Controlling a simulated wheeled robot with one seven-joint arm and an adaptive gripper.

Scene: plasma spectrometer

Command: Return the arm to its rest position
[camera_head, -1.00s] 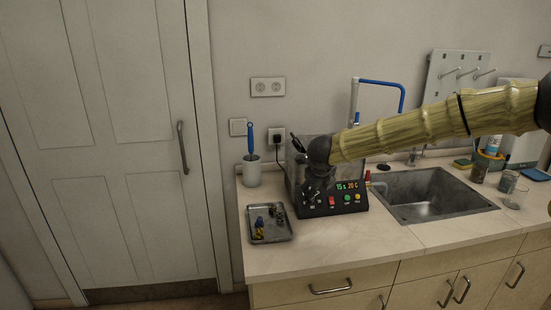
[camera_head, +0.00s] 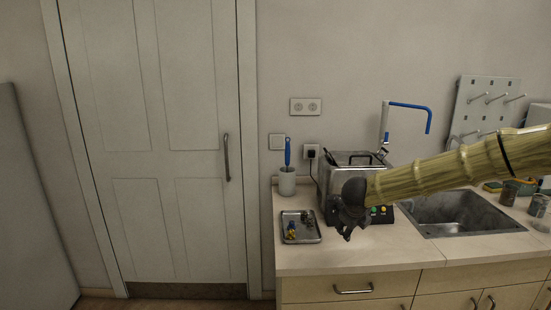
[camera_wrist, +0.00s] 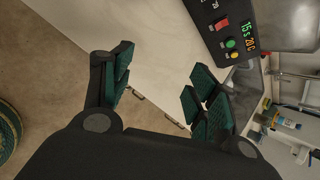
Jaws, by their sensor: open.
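My arm (camera_head: 450,168) reaches in from the right in the head view, over the sink side of the counter. My gripper (camera_head: 347,230) is in front of the metal bath device (camera_head: 338,170) and hides much of its control panel. In the wrist view my gripper (camera_wrist: 158,85) is open and empty, its green-padded fingers wide apart. The device's panel (camera_wrist: 232,32) shows there with a lit "15 s 20 C" display, a red switch and coloured buttons. The counter edge and the floor lie beyond the fingers.
A metal tray (camera_head: 315,238) with small items lies left of the device. A white cup (camera_head: 287,190) with a blue-handled brush stands behind it. The sink (camera_head: 455,212) and blue-hosed tap (camera_head: 410,105) are to the right. Open floor lies left, by the door (camera_head: 170,150).

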